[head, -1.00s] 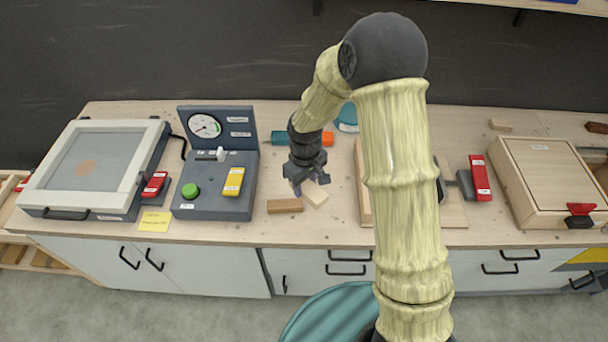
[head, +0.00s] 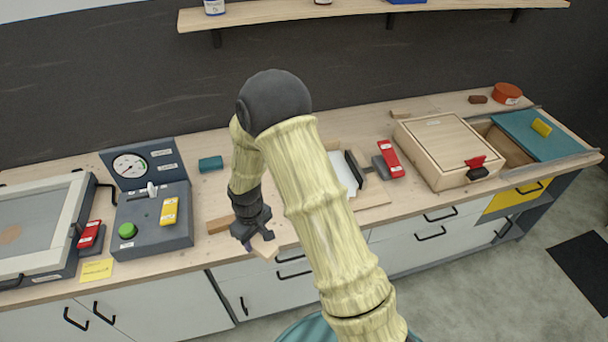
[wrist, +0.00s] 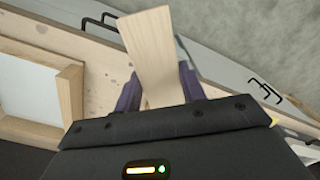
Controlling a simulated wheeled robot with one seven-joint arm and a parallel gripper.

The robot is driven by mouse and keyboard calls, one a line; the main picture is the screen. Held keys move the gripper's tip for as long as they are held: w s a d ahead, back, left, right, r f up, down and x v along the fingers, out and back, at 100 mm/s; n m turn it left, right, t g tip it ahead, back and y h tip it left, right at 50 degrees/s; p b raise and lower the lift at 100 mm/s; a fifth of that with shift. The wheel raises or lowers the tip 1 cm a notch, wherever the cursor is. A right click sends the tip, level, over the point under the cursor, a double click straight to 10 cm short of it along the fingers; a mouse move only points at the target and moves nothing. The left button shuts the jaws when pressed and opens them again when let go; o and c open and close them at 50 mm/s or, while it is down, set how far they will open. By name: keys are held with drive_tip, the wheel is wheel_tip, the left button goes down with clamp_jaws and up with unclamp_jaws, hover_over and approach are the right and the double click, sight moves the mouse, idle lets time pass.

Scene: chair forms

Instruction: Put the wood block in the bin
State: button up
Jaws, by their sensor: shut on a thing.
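My gripper (head: 254,236) is shut on a pale wood block (head: 264,247) near the front edge of the bench. In the wrist view the block (wrist: 150,45) sticks out from between the two dark purple fingers, over the bench edge and floor. A second, browner block (head: 218,224) lies on the bench just left of my gripper, partly hidden behind it. I cannot tell for sure which thing is the bin. A compartment (head: 505,146) at the far right is partly open beside its teal lid (head: 545,135) with a yellow handle.
A grey control panel with a gauge (head: 130,165) stands left of my gripper. A pale framed tray (head: 345,178) lies behind my arm. A shelf (head: 370,12) hangs above.

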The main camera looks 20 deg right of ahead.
drive_tip(key=s+d+f+m+b, duration=0.1)
drive_tip(key=d+f+m+b, duration=0.1)
drive_tip(key=f, duration=0.8)
drive_tip(key=s+d+f+m+b, duration=0.1)
drive_tip(key=d+f+b, duration=0.3)
drive_tip(key=f, duration=0.7)
drive_tip(key=s+d+f+m+b, duration=0.1)
drive_tip(key=d+f+m+b, duration=0.2)
drive_tip(key=d+f, duration=0.3)
wheel_tip(320, 180, down, 5)
drive_tip(key=shift+s+f+m+b, duration=0.2)
drive_tip(key=shift+s+m+b, duration=0.2)
drive_tip(key=shift+b, duration=0.15)
drive_tip(key=shift+d, duration=0.1)
